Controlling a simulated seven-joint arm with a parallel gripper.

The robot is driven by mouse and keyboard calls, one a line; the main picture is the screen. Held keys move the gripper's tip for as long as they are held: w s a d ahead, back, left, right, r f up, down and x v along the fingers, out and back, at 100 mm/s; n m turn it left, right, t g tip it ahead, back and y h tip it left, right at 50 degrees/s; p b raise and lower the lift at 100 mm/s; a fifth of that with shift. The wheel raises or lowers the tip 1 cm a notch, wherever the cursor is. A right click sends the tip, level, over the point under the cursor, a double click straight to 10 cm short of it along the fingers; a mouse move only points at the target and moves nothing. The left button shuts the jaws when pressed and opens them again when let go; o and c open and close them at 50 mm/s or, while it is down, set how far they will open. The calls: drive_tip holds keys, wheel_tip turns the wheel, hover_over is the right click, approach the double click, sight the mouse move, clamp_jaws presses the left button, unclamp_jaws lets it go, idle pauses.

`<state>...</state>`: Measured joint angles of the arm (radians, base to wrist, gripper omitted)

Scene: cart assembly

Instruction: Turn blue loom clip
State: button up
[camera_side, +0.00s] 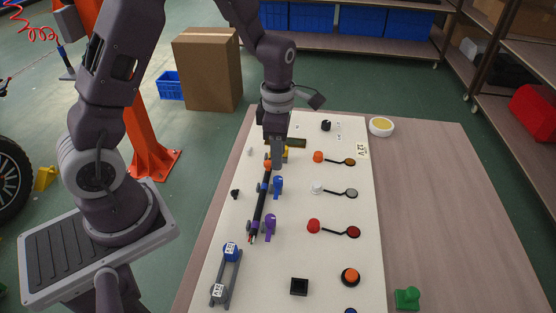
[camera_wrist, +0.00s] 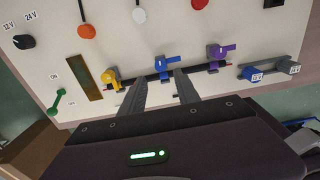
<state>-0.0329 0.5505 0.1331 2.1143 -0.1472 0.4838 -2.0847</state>
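The blue loom clip (camera_side: 278,186) sits on the dark cable loom (camera_side: 261,208) on the white board. In the wrist view the blue clip (camera_wrist: 160,63) shows just beyond the fingertips, its lever pointing right. My gripper (camera_side: 277,164) is above the loom, slightly farther up the board than the blue clip in the side view. In the wrist view my gripper (camera_wrist: 161,74) is open, its two fingers apart with nothing held between them. The exact height of the fingertips over the clip is hard to tell.
A yellow clip (camera_wrist: 110,77) and a purple clip (camera_wrist: 219,51) flank the blue one on the loom. Blue and grey connector blocks (camera_side: 230,251) stand at the near left. Orange, white and red caps (camera_side: 314,226) line the right. A white bowl (camera_side: 381,126) is at the far right.

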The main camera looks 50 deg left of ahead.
sight(278, 179)
wheel_tip(278, 179, down, 8)
drive_tip(key=shift+r, duration=0.15)
drive_tip(key=shift+f, duration=0.3)
drive_tip(key=shift+c, duration=0.7)
drive_tip(key=shift+r, duration=0.1)
drive_tip(key=c, duration=0.6)
drive_tip(key=m, duration=1.2)
drive_tip(key=shift+m, duration=0.4)
drive_tip(key=m, duration=0.5)
drive_tip(key=o, duration=1)
